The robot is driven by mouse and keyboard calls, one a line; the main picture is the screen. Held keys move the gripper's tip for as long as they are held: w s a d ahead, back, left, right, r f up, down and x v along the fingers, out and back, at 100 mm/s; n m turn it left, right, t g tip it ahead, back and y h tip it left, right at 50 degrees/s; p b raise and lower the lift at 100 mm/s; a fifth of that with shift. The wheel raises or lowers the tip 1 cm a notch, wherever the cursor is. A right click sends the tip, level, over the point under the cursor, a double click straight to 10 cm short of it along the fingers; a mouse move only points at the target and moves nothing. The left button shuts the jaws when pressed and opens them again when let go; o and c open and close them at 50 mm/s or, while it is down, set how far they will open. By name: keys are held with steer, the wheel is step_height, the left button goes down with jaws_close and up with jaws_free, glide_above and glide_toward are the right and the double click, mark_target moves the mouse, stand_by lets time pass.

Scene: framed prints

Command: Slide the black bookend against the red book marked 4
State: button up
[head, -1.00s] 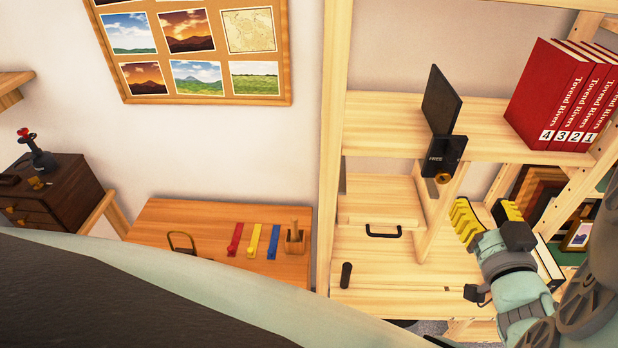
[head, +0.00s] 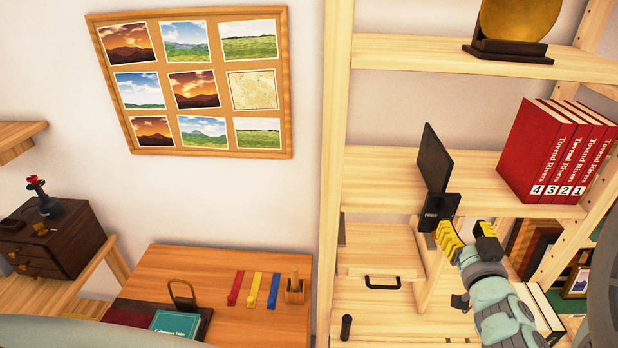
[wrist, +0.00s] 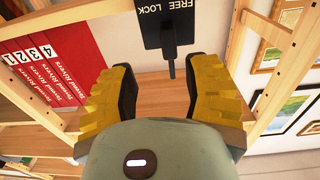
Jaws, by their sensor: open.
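The black bookend (head: 435,163) stands upright on the middle shelf, left of the red books, with a lower black part at the shelf's front edge. The red book marked 4 (head: 530,152) is the leftmost of several red volumes, and bare shelf lies between it and the bookend. My gripper (head: 466,234) is open, with yellow fingers, just below and right of the bookend's lower part. In the wrist view the bookend's black plate (wrist: 165,25), lettered "FREE LOCK", lies beyond the open fingers. The book marked 4 (wrist: 68,45) shows at left. Nothing is between the fingers.
The wooden shelf (head: 485,190) has free room between bookend and books. A gold disc (head: 520,15) on a dark stand sits on the shelf above. A drawer with a black handle (head: 382,282) is below. A desk (head: 200,270) stands at left.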

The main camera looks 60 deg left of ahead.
mark_target(449, 212)
steer(key=shift+w+a+r+p, duration=0.1)
steer(key=shift+a+p, duration=0.8)
steer(key=shift+p, duration=0.35)
steer(key=p+x, duration=0.1)
steer(key=x, duration=0.1)
steer(key=shift+w+a, duration=0.1)
steer(key=shift+a, duration=0.25)
steer(key=shift+f+x, duration=0.25)
steer(key=shift+x, duration=1.1)
steer(key=shift+o, duration=0.3)
jaws_close()
steer(key=shift+d, duration=0.1)
